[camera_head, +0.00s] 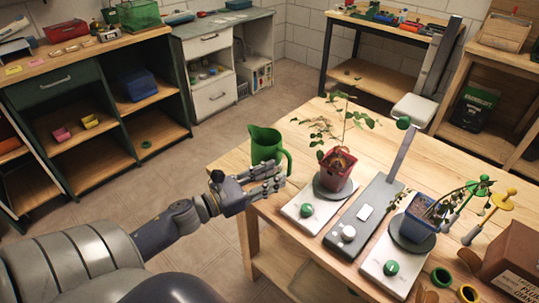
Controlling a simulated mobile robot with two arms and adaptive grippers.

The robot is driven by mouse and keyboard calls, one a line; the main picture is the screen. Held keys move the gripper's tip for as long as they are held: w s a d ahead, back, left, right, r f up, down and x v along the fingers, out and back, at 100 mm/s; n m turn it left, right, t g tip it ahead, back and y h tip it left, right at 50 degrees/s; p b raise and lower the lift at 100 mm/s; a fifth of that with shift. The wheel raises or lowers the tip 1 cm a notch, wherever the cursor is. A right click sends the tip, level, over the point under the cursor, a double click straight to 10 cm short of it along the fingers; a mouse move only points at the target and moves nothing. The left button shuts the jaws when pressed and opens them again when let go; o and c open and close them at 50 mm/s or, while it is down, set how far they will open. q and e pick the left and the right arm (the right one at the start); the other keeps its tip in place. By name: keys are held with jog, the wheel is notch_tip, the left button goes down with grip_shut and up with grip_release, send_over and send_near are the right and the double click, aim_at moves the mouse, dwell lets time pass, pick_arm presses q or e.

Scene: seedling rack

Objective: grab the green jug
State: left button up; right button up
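The green jug (265,143) stands upright near the left edge of the wooden table, its handle on the right. My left gripper (281,176) reaches in from the left at the table edge, just in front of the jug. Its fingers are apart, with a gap between their tips, and they cover the jug's lower part. I cannot tell whether they touch the jug or its handle. My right gripper is not in view.
A red pot (336,172) with a leafy plant stands on a scale right of the jug. A blue pot (417,222) with a drooping plant stands on another scale. A grey post (398,152) rises between them. Bare tabletop (300,112) lies behind the jug.

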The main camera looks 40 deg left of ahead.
aim_at(289, 173)
pick_arm(q)
jog(key=shift+w+d, duration=0.15)
jog(key=shift+w, duration=0.45)
jog(key=x, duration=0.4)
jog(key=shift+r, duration=0.1)
jog(key=shift+w, duration=0.35)
jog(key=shift+w+d, duration=0.15)
jog(key=shift+c, duration=0.3)
grip_shut()
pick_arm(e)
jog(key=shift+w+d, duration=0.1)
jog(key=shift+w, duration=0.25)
